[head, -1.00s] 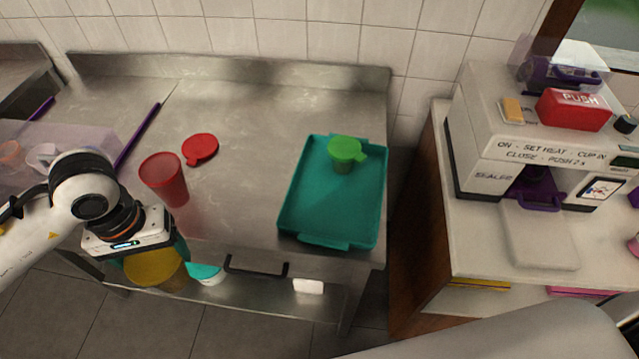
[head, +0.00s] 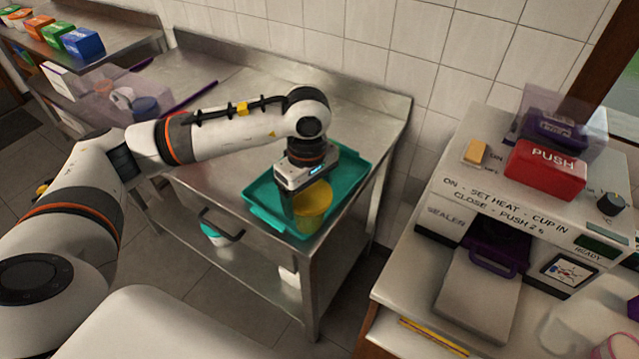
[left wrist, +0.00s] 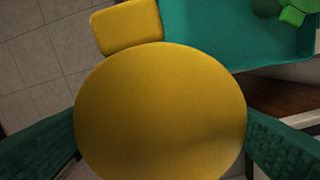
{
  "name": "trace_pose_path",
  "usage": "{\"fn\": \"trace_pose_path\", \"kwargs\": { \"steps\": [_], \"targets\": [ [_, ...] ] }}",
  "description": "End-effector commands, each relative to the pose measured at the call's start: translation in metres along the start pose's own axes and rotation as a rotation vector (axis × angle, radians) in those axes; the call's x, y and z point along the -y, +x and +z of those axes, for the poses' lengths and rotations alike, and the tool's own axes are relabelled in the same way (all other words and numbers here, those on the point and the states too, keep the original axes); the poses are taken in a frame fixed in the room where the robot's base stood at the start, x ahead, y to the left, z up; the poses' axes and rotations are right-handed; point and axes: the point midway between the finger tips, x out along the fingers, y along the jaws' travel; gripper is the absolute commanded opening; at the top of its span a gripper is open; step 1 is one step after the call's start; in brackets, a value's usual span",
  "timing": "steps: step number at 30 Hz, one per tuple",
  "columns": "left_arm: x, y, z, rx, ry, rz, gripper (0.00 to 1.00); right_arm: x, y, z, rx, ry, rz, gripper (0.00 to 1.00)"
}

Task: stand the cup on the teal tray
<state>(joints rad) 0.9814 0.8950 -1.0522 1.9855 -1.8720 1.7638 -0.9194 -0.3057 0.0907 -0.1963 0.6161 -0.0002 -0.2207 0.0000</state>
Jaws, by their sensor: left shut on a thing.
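The cup with a round yellow lid (head: 313,198) is held in my left gripper (head: 307,196), whose fingers are shut on it. In the left wrist view the yellow lid (left wrist: 160,112) and its tab fill the middle, between the two teal fingers; the cup's body is hidden below. The teal tray (head: 262,190) lies on the steel table, and the cup overlaps its near part in the head view. The tray also shows at the upper right of the left wrist view (left wrist: 215,35). I cannot tell whether the cup touches it. My right gripper is not in view.
A green lid (left wrist: 292,14) shows over the tray in the left wrist view; my arm hides it in the head view. The sealer (head: 520,190) stands on the right counter. A clear bin (head: 125,95) is at the table's left.

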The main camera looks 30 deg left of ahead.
Motion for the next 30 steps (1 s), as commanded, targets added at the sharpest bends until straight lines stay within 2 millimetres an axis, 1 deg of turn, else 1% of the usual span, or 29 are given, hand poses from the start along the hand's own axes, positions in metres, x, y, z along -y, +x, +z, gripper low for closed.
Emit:
{"fn": "trace_pose_path", "kwargs": {
  "steps": [1,5,6,8,9,12,15,18,21,23,25,30],
  "targets": [
    [0.006,-0.004,0.011,0.001,-0.167,0.000,0.49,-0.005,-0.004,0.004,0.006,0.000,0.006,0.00],
    [0.020,-0.009,0.035,0.000,-0.607,-0.001,0.49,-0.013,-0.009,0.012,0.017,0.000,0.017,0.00],
    [0.023,-0.011,0.043,-0.001,-0.743,-0.002,0.49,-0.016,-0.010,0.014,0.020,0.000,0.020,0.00],
    [0.029,-0.014,0.055,-0.002,-0.945,-0.003,0.49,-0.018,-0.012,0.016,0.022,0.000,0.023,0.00],
    [0.032,-0.015,0.063,-0.004,-1.075,-0.004,0.49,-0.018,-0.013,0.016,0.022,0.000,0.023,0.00],
    [0.039,-0.020,0.081,-0.010,-1.376,-0.007,0.49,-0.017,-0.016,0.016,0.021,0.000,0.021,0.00],
    [0.044,-0.022,0.096,-0.015,-1.620,-0.009,0.49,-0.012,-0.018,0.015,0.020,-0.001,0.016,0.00],
    [0.047,-0.025,0.106,-0.020,-1.791,-0.012,0.49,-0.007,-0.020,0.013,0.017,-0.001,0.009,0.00],
    [0.048,-0.025,0.112,-0.023,-1.890,-0.012,0.49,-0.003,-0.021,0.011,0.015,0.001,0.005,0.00],
    [0.049,-0.022,0.114,-0.023,-1.920,-0.010,0.49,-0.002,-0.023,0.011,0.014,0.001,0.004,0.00],
    [0.049,-0.012,0.114,-0.021,-1.936,-0.007,0.49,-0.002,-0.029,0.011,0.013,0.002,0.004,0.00],
    [0.049,0.019,0.114,-0.021,-1.933,-0.008,0.49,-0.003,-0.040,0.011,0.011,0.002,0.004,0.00]
  ]
}}
